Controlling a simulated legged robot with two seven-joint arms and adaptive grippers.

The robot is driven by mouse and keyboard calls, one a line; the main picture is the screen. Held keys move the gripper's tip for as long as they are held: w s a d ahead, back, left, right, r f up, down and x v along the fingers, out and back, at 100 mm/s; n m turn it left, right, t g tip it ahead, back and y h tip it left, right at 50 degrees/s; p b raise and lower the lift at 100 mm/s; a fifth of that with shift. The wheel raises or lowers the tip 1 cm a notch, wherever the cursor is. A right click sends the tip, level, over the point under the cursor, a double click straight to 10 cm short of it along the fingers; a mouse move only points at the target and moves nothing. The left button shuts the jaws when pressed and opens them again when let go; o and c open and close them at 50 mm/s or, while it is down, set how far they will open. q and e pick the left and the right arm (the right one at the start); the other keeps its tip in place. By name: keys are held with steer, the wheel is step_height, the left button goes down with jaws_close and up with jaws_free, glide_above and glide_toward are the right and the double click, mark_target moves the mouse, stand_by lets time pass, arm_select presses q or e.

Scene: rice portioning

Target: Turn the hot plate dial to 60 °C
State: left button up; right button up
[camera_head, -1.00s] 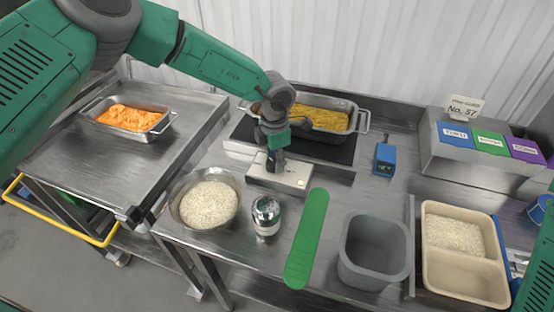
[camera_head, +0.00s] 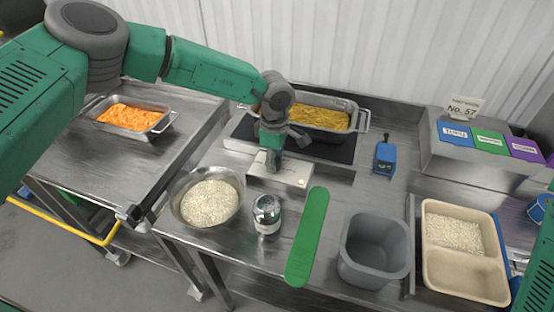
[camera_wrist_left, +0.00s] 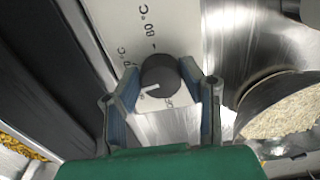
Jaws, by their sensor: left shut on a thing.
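The hot plate (camera_head: 345,153) stands at the back of the steel table, with its pale control box (camera_head: 292,174) at the front. My left gripper (camera_head: 271,163) points down over this box. In the left wrist view the dial (camera_wrist_left: 160,72) is a dark round knob with a white pointer line, which points to the lower left of that picture. The fingers of the left gripper (camera_wrist_left: 165,95) are shut on the dial, one blue pad at each side. Printed temperature marks ending in °C show above and left of the dial, partly covered. My right gripper is out of view.
A pan of yellow food (camera_head: 318,118) sits on the hot plate. A bowl of rice (camera_head: 238,207), a shiny jar (camera_head: 267,215), a green strip (camera_head: 306,240), a grey bin (camera_head: 373,270) and a rice tray (camera_head: 429,275) stand nearer. A blue device (camera_head: 385,158) lies to the right.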

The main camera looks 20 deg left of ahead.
arm_select(q)
steer(key=shift+s+a+f+m, duration=0.1)
steer(key=shift+a+f+m, duration=0.1)
steer(key=shift+m, duration=0.4)
steer(key=shift+a+f+m, duration=0.1)
steer(key=shift+a+m, duration=0.05)
steer(key=shift+m, duration=0.45)
steer(key=shift+r, duration=0.1)
steer(key=o, duration=1.1)
steer(key=shift+o, duration=0.2)
steer(key=shift+w+a, duration=0.15)
steer(key=shift+w, duration=0.1)
step_height(320, 180, up, 12)
steer(key=shift+a, duration=0.2)
steer(key=shift+w, duration=0.1)
